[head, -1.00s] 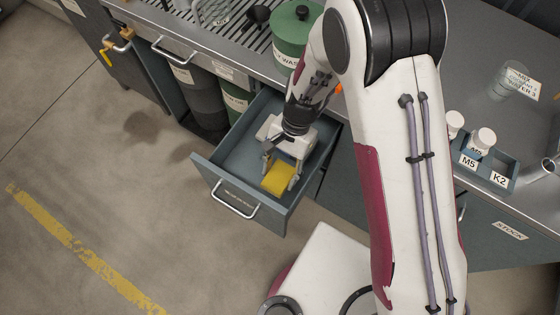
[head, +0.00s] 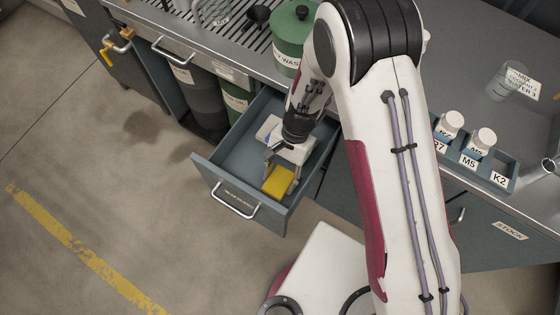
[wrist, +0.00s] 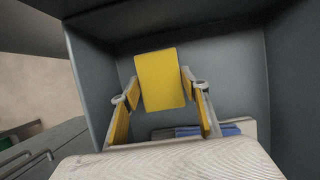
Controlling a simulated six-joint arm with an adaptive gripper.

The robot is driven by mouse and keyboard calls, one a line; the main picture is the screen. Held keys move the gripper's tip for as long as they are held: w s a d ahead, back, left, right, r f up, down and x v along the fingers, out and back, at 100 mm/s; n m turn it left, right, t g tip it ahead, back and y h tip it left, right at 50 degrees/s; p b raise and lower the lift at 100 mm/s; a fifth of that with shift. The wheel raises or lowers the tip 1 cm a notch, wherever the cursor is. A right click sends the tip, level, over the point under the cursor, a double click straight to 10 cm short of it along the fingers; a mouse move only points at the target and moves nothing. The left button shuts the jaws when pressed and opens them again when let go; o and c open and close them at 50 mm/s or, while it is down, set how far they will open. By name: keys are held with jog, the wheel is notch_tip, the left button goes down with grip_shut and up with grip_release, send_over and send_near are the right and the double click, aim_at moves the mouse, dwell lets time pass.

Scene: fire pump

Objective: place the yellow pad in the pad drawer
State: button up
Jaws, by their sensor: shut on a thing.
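The pad drawer (head: 212,172) is pulled open from the bench, with a labelled front and a bar handle. My gripper (head: 282,172) reaches down into it and is shut on the yellow pad (head: 278,181). In the wrist view the pad (wrist: 161,80) sits between the two fingertips (wrist: 160,88), which touch its sides. The fingers have yellow inner faces. The pad is inside the drawer's walls, near its front right part. I cannot tell whether its underside touches the drawer floor (wrist: 228,75).
A white and blue item (wrist: 205,130) lies in the drawer behind the gripper. A green waste container (head: 291,38) stands on the bench above. Labelled bottles (head: 481,140) sit in a rack (head: 500,176) at right.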

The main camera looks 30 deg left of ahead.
jog(key=o, duration=1)
jog(key=shift+v, duration=6.05)
jog(key=shift+r, duration=0.15)
